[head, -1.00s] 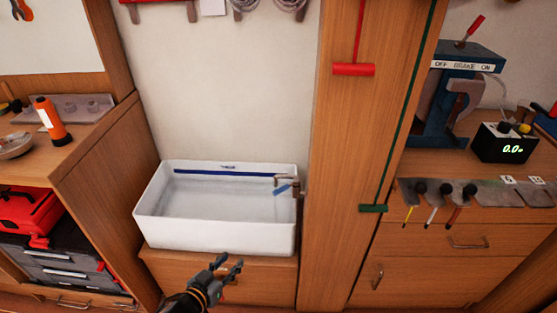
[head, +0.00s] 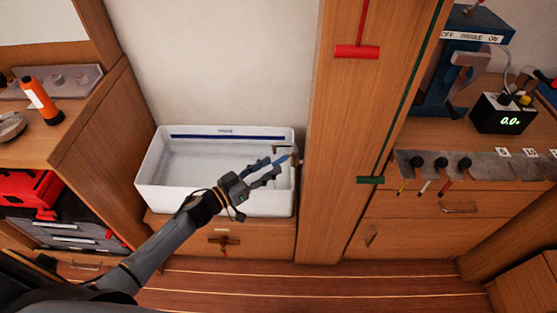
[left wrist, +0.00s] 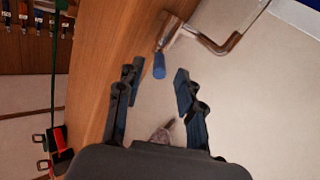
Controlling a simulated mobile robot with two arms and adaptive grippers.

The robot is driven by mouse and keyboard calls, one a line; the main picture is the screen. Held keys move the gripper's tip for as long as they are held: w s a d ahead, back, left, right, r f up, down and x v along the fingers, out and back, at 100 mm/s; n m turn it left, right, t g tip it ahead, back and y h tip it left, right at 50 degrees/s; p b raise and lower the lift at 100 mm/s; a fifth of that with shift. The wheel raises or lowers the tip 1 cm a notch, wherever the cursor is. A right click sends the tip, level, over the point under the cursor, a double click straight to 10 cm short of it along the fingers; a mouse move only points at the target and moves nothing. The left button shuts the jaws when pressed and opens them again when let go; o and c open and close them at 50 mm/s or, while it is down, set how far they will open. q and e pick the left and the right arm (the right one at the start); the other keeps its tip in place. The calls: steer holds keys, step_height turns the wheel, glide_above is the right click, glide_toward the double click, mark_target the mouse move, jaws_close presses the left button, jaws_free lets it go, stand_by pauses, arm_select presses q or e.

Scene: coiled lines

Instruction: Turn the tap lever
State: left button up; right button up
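The tap (head: 294,152) stands at the right end of the white basin (head: 165,200). Its lever has a blue tip (head: 284,159), close to my left gripper's fingertips in the head view. In the left wrist view, the metal tap (left wrist: 222,44) is at the top, and the blue lever tip (left wrist: 159,67) points down toward the gap between the fingers. My left gripper (head: 272,165) reaches over the basin from the left. It is open, and in the left wrist view its fingers (left wrist: 158,80) stand apart on either side below the lever tip. My right gripper is not in view.
A wooden post (head: 340,130) with a red T-handle (head: 357,52) and a green handle (head: 370,180) rises right of the basin. A wooden cabinet (head: 105,150) borders its left. A drawer front (head: 262,238) lies below the basin.

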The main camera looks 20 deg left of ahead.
mark_target(278, 160)
arm_select(q)
steer(key=shift+x, duration=2.05)
jaws_close()
